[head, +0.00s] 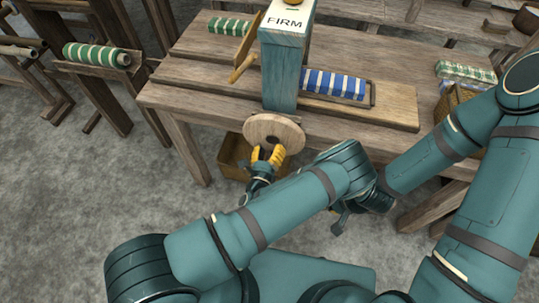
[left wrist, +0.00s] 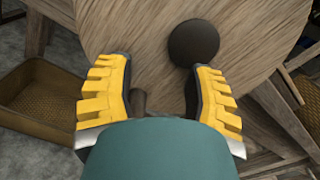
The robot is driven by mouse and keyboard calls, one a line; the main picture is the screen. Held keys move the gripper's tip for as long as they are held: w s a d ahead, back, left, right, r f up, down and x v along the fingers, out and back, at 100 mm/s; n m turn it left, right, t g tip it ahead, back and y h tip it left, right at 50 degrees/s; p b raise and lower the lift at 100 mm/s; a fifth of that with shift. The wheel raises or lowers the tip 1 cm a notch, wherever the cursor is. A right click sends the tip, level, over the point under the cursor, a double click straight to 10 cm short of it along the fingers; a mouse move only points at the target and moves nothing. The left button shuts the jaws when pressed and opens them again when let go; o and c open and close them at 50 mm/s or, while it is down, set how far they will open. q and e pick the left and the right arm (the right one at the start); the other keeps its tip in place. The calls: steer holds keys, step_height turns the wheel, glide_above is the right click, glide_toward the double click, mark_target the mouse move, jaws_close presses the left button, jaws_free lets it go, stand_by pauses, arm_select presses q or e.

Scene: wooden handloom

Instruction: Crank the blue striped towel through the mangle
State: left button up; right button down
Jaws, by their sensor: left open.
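The blue and white striped towel (head: 335,85) lies rolled on a shallow wooden tray on the bench, right of the mangle's teal post (head: 283,75), labelled FIRM. A round wooden crank disc (head: 273,130) faces me at the bench's front edge below the post. My left gripper (head: 268,154) is open at the lower part of the disc. In the left wrist view the disc (left wrist: 150,25) fills the top, with a dark round knob (left wrist: 193,43) near the right fingertip and a small brown peg between the fingers. Neither looks gripped. My right gripper (head: 343,218) is mostly hidden behind my arms.
A wooden bin (head: 232,160) stands on the floor under the disc; it also shows in the left wrist view (left wrist: 45,100). A green striped roll (head: 95,55) sits on a stand at left. A wicker basket (head: 452,102) is at right. The floor at front left is clear.

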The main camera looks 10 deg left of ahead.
mark_target(271, 135)
arm_select(q)
step_height(271, 135, up, 6)
steer(key=shift+f, duration=0.1)
stand_by(0.6)
steer(key=s+a+f+n+g+y, duration=0.3)
steer(key=s+f+n+g, duration=0.7)
steer(key=n, duration=1)
steer(key=s+d+r+n+g+h, duration=0.3)
steer(key=s+r+n+g+h, duration=0.1)
steer(key=n, duration=0.8)
steer(key=shift+s+d+r+g+h, duration=0.35)
steer(key=shift+r+g+h, duration=0.25)
steer(key=shift+g+h, duration=0.5)
